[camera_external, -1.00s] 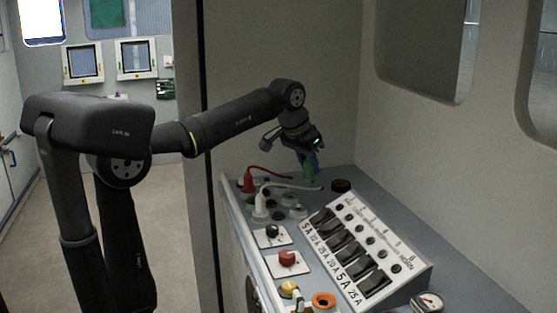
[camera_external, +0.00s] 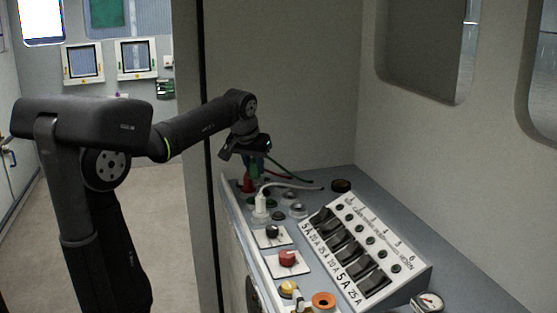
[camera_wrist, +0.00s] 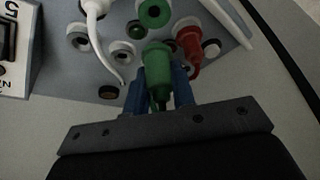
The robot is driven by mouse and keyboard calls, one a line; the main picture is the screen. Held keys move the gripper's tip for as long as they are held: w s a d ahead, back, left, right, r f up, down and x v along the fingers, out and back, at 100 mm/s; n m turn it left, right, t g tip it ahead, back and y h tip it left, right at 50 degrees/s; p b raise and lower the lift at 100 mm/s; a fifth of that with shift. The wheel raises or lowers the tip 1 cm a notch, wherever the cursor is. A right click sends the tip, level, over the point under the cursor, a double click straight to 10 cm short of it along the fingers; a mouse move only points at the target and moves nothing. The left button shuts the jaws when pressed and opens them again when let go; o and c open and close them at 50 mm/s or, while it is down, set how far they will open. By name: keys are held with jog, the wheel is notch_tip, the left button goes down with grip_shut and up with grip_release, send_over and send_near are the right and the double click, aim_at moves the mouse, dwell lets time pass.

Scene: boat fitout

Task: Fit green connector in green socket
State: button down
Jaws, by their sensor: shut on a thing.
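The green connector (camera_wrist: 158,68) is held between my gripper's blue fingers in the wrist view. My gripper (camera_external: 253,163) is shut on it above the back left of the panel, next to the red connector. The held connector also shows in the external view (camera_external: 254,174), with a green cable trailing right. The green socket (camera_wrist: 155,13), a green ring with a dark hole, lies just beyond the connector's tip in the wrist view. The connector appears apart from the socket; its exact height above the panel is hard to tell.
A red connector (camera_wrist: 191,48) stands close beside the held one. A white connector (camera_external: 261,207) with a white cable (camera_external: 290,186) stands in front. Several grey-ringed sockets lie around. A sloped switch box (camera_external: 365,250) is to the right, and a wall rises behind.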

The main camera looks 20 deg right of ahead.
jog(key=shift+w+a+f, duration=0.1)
jog(key=shift+a, duration=0.05)
jog(key=shift+f, duration=3.35)
jog(key=shift+f, duration=0.1)
jog(key=c, duration=1.1)
grip_release()
jog(key=shift+c, duration=0.2)
jog(key=v, duration=1.7)
jog(key=shift+r, duration=0.2)
